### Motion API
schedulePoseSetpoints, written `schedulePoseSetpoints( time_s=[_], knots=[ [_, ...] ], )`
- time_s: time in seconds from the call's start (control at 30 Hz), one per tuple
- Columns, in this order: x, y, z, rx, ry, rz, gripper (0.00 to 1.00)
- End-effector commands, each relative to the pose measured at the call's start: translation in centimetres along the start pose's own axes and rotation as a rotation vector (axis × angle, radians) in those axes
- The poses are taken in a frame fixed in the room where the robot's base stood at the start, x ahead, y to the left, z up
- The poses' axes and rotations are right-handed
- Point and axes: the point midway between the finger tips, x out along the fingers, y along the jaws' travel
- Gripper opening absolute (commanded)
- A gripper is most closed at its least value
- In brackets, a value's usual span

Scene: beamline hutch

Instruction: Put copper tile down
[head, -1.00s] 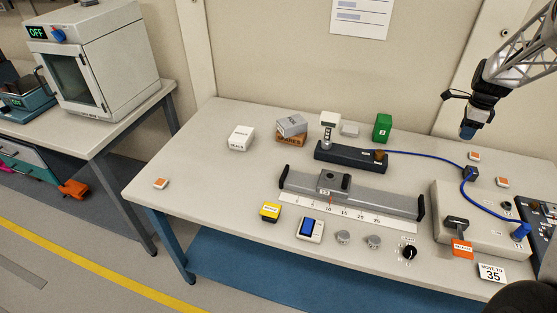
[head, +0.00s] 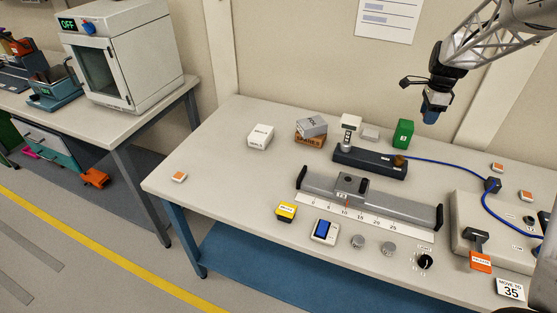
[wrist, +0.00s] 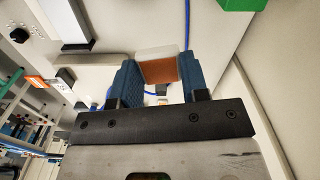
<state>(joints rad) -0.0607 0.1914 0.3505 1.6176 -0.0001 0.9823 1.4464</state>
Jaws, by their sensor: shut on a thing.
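My gripper (head: 433,112) hangs in the air above the back right part of the bench, to the right of the green block and above the blue cable. In the wrist view its two blue fingers (wrist: 159,84) are shut on the copper tile (wrist: 160,70), a flat orange-brown piece with a pale part beyond it. The tile sits between the fingertips, clear of the bench. In the head view the tile cannot be made out at the gripper.
The green block (head: 403,133) stands near the back edge, beside a dark fixture (head: 370,163). Small orange-and-white squares lie at the left (head: 179,177) and right (head: 498,167). A grey rail (head: 390,203) crosses the middle. Bare bench lies at left.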

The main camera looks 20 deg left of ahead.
Motion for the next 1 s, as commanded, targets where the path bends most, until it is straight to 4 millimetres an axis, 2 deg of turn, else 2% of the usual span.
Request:
schedulePoseSetpoints(
  time_s=[0.03,0.47,1.0],
  knots=[
    [0.0,-0.2,1.6,-0.029,0.000,0.000,0.19],
    [0.0,-0.4,13.4,-0.247,0.000,0.000,0.19],
    [0.0,1.7,28.1,-0.523,0.000,-0.001,0.19]
  ],
)
